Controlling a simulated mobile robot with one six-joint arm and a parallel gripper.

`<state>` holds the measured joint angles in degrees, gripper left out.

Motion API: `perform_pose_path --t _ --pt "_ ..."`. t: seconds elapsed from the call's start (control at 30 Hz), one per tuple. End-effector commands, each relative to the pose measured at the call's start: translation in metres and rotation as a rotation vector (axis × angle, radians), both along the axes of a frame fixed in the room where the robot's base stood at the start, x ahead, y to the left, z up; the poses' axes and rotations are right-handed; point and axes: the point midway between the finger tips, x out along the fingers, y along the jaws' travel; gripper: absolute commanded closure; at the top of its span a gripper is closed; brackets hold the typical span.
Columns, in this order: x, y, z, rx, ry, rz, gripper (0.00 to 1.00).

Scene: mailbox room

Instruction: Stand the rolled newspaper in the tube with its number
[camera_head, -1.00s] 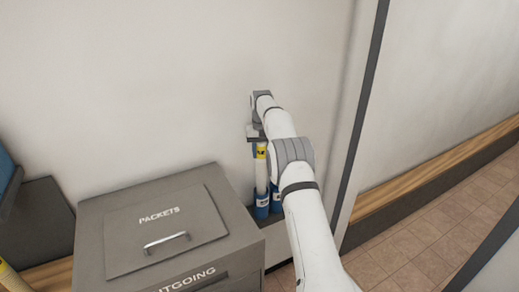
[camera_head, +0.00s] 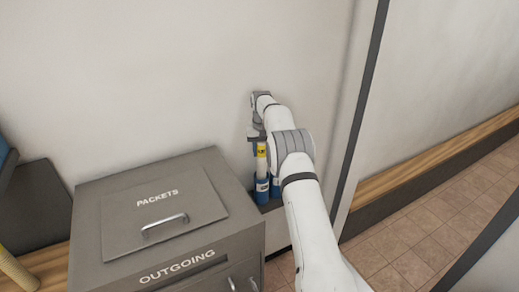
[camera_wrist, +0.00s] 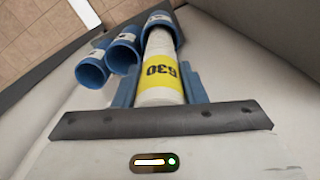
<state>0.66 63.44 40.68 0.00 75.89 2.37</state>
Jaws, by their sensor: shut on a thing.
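The rolled newspaper (camera_wrist: 158,62) is white with a yellow band carrying a black number, upside down in the wrist view, that looks like 630. My gripper (camera_wrist: 160,88) is shut on it around the band, one blue finger on each side. The newspaper's far end is inside the mouth of the rightmost blue tube (camera_wrist: 176,28). Two more blue tubes, the middle one (camera_wrist: 124,54) and the left one (camera_wrist: 92,72), stand beside it, open and empty-looking. In the head view the newspaper (camera_head: 261,162) stands upright in a blue tube (camera_head: 262,192) below my gripper (camera_head: 258,138). Tube numbers are unreadable.
A grey cabinet (camera_head: 95,240) marked PACKETS and OUTGOING stands close on the left of the tubes. A pale wall (camera_head: 150,80) rises right behind them. A wooden-topped ledge (camera_head: 440,160) and tiled floor (camera_head: 410,250) lie to the right.

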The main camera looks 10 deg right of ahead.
Motion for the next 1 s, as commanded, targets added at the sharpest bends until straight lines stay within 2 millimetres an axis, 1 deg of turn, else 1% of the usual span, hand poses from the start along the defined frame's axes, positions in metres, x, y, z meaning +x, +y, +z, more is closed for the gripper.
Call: perform_pose_path --t 0.4,0.43,0.7,0.93,1.0 --pt "0.0002 -0.0001 -0.0027 0.000 -0.001 0.000 1.00" --pt "0.0002 -0.0001 -0.0027 0.000 -0.001 0.000 0.60" --pt "0.0001 -0.0002 -0.0028 0.000 -0.001 0.000 0.38" --pt "0.0000 -0.0001 -0.0028 0.000 0.000 0.000 0.37" --pt "0.0002 -0.0001 0.0001 0.000 -0.001 0.000 0.37"
